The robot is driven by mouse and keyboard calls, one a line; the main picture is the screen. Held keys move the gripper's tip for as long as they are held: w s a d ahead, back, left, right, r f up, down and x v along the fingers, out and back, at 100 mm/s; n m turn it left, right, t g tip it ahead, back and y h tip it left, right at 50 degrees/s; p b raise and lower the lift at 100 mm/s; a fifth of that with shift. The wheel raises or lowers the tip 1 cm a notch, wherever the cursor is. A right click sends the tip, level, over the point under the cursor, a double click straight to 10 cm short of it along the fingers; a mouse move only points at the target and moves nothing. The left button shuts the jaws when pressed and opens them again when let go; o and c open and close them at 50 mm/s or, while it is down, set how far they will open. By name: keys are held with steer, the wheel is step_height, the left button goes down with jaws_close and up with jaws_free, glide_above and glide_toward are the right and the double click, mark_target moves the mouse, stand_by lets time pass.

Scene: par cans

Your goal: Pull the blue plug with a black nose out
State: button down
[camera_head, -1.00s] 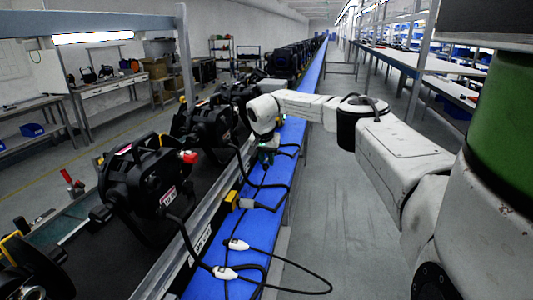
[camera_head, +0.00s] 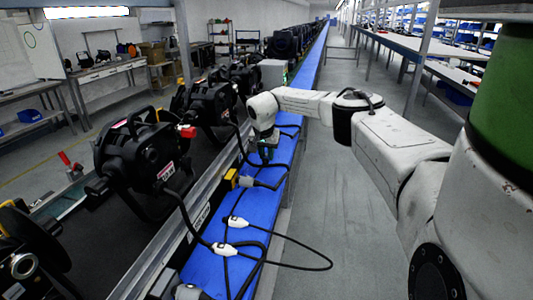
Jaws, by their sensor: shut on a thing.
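My gripper (camera_head: 266,153) points down over the blue belt (camera_head: 262,207), beside the metal rail, with black cables close around it. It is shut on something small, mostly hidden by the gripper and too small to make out. I cannot clearly pick out the blue plug with a black nose; blue on the blue belt is hard to tell apart here.
A yellow connector (camera_head: 232,178) lies just nearer than my gripper. Two white plugs (camera_head: 236,221) on black cables lie further down the belt. Black par cans (camera_head: 146,158), one with a red connector (camera_head: 187,131), line the left. Grey floor on the right is clear.

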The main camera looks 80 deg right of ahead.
steer(key=c, duration=0.9)
jaws_free()
steer(key=shift+o, duration=0.2)
steer(key=shift+r, duration=0.15)
steer(key=b+v, duration=0.1)
steer(key=v, duration=0.9)
steer(key=shift+r, duration=0.25)
steer(key=shift+a, duration=0.1)
